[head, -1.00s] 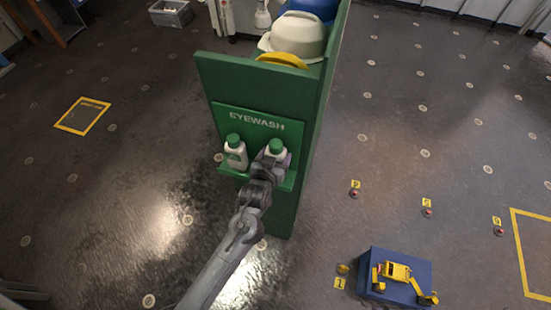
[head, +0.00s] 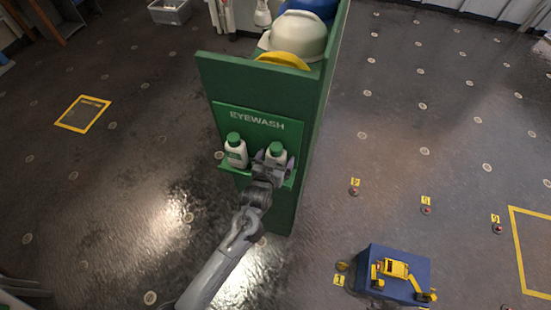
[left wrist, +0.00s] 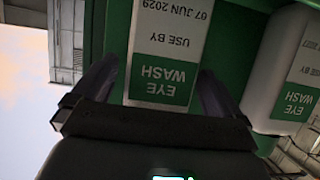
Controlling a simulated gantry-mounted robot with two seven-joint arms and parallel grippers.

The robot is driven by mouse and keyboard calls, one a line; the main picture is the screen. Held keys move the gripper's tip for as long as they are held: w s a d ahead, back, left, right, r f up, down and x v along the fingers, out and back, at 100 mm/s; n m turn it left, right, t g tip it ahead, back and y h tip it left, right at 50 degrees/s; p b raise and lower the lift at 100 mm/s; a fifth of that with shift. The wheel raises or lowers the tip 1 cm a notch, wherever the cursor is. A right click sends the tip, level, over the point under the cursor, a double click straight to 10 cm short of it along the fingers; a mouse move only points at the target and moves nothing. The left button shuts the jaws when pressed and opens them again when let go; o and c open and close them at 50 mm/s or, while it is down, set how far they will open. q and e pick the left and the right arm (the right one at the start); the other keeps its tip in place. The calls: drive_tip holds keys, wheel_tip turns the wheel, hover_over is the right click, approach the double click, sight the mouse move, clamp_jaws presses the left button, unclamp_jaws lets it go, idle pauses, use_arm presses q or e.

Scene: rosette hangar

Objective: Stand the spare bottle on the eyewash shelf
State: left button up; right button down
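Two white bottles with green caps stand upright on the green eyewash shelf (head: 228,169). The left bottle (head: 236,152) is clear of my gripper. The right bottle (head: 277,150) stands at the shelf's right end, its lower part hidden by my left gripper (head: 273,158). In the left wrist view, my left gripper (left wrist: 158,85) has its fingers spread on either side of this bottle, whose EYE WASH label (left wrist: 165,50) appears upside down. The fingers look apart from its sides. The other bottle (left wrist: 283,75) shows at the right there. My right gripper is not in view.
The green EYEWASH panel (head: 262,120) rises right behind the bottles. Hard hats (head: 298,35) sit on top of the stand. A blue block with a yellow toy digger (head: 396,270) is on the floor at lower right. The floor around is mostly open.

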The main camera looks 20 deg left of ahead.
use_arm(q)
drive_tip(key=shift+r, duration=0.15)
drive_tip(key=a+b+v, duration=0.1)
drive_tip(key=b+v, duration=0.1)
drive_tip(key=v, duration=1)
drive_tip(key=s+a+f+m+g+p, duration=0.1)
drive_tip(key=s+g, duration=0.4)
drive_tip(key=s, duration=0.5)
drive_tip(key=s+a+f+m+g+h+p, duration=0.1)
drive_tip(key=s+a+f+g, duration=0.1)
drive_tip(key=s, duration=0.9)
drive_tip(key=shift+a+m+g, duration=0.4)
drive_tip(key=shift+a+g, duration=0.15)
drive_tip(key=shift+g, duration=0.85)
drive_tip(key=shift+f, duration=0.1)
